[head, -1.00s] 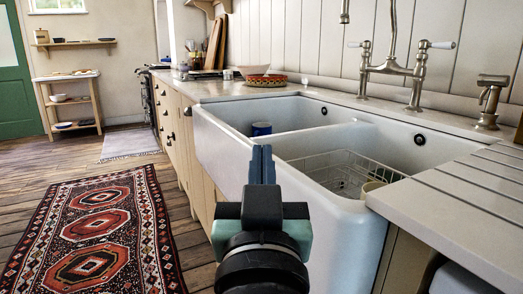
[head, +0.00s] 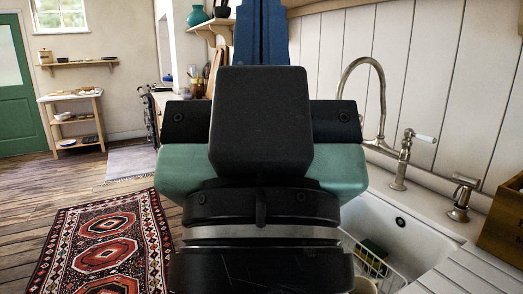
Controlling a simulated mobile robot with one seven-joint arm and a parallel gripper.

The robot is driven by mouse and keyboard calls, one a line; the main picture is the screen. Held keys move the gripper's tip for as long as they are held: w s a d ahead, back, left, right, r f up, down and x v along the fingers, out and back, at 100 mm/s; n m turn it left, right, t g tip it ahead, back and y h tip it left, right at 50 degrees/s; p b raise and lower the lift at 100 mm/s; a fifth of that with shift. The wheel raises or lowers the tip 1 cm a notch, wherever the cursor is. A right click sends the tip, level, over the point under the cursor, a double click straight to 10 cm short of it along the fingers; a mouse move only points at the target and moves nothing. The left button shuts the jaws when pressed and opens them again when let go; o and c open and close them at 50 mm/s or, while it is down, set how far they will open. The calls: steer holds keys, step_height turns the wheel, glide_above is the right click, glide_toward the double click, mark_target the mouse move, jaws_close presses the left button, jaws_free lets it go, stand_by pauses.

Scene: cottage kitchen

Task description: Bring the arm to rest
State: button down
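My gripper (head: 262,20) is raised close in front of the head camera, at the middle of the picture. Its blue fingers point upward and run to the top edge, so the very tips may be cut off. The fingers lie side by side with only a thin dark line between them, and nothing shows between them. The dark and green gripper body hides much of the counter and the sink behind it.
The white sink (head: 408,240) with a wire rack (head: 385,270) inside is at lower right, below the tap (head: 383,95). A wooden box (head: 505,222) stands at the right edge. A patterned rug (head: 105,250) lies on open floor at left.

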step_height(320, 180, up, 17)
steer(key=p, duration=1.5)
steer(key=shift+r, duration=0.2)
